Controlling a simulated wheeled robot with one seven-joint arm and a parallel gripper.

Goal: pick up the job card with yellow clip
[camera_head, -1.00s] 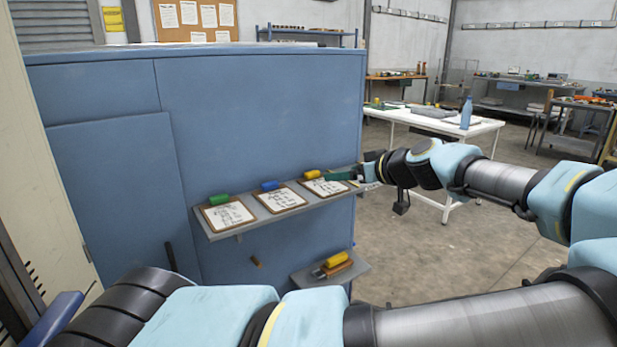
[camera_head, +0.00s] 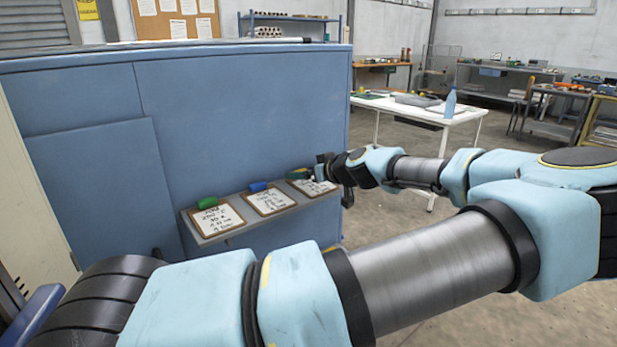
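Three clipboard-style job cards lie in a row on a narrow grey shelf (camera_head: 222,239) on the blue cabinet. The rightmost card (camera_head: 316,187) is the one with the yellow clip. The card still appears to lie on the shelf.
The card with the green clip (camera_head: 218,219) is at the left of the shelf, and the card with the blue clip (camera_head: 270,201) is in the middle. The blue cabinet (camera_head: 230,120) rises behind them. A white table (camera_head: 395,108) stands farther back.

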